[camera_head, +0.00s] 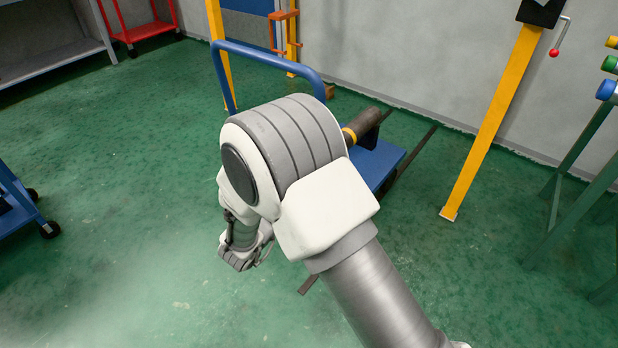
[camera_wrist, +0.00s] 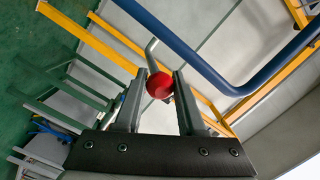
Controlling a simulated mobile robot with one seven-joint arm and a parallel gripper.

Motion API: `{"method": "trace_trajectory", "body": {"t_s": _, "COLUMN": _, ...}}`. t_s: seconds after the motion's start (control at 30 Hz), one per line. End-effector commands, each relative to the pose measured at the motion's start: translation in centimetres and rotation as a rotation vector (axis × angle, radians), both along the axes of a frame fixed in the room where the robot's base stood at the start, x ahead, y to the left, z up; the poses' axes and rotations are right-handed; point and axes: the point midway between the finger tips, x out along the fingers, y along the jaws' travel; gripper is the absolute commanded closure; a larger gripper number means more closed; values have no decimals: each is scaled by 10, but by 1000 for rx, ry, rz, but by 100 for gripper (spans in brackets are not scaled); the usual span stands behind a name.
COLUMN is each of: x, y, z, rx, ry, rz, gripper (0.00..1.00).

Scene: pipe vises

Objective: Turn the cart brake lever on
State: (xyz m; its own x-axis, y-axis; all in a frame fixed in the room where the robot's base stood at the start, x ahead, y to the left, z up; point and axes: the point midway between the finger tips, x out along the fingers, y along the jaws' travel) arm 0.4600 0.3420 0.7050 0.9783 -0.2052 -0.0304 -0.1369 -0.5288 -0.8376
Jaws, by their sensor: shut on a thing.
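The blue cart (camera_head: 385,163) stands in the middle of the head view, partly hidden behind my arm. Its blue push handle (camera_head: 262,48) rises behind my arm and also crosses the upper right of the wrist view (camera_wrist: 205,65). In the wrist view, my gripper (camera_wrist: 159,76) is shut on the round red knob (camera_wrist: 159,87) of a bent grey lever (camera_wrist: 149,47). The knob sits between the two fingers, near their tips. In the head view my arm hides the lever and its knob, and my fingertips cannot be made out.
A dark pipe (camera_head: 363,122) with a yellow band lies over the cart. A yellow post (camera_head: 492,120) stands to its right, with another red-knobbed lever (camera_head: 561,38) at its top. A green rack (camera_head: 572,160) is at far right. Open green floor (camera_head: 130,210) lies to the left.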

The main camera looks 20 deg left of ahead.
Motion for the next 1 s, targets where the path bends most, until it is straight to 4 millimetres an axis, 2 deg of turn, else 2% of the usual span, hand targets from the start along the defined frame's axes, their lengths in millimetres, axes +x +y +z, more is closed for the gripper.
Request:
{"method": "trace_trajectory", "body": {"t_s": 0.57, "x": 0, "y": 1, "z": -5, "rx": -11, "ry": -29, "rz": -1, "gripper": 100}}
{"method": "trace_trajectory", "body": {"t_s": 0.6, "x": 0, "y": 1, "z": -5, "rx": -11, "ry": -29, "rz": -1, "gripper": 59}}
{"method": "trace_trajectory", "body": {"t_s": 0.73, "x": 0, "y": 1, "z": -5, "rx": -11, "ry": -29, "rz": 0, "gripper": 36}}
{"method": "trace_trajectory", "body": {"t_s": 0.77, "x": 0, "y": 1, "z": -5, "rx": -11, "ry": -29, "rz": 0, "gripper": 31}}
{"method": "trace_trajectory", "body": {"t_s": 1.0, "x": 0, "y": 1, "z": -4, "rx": -10, "ry": -30, "rz": 0, "gripper": 31}}
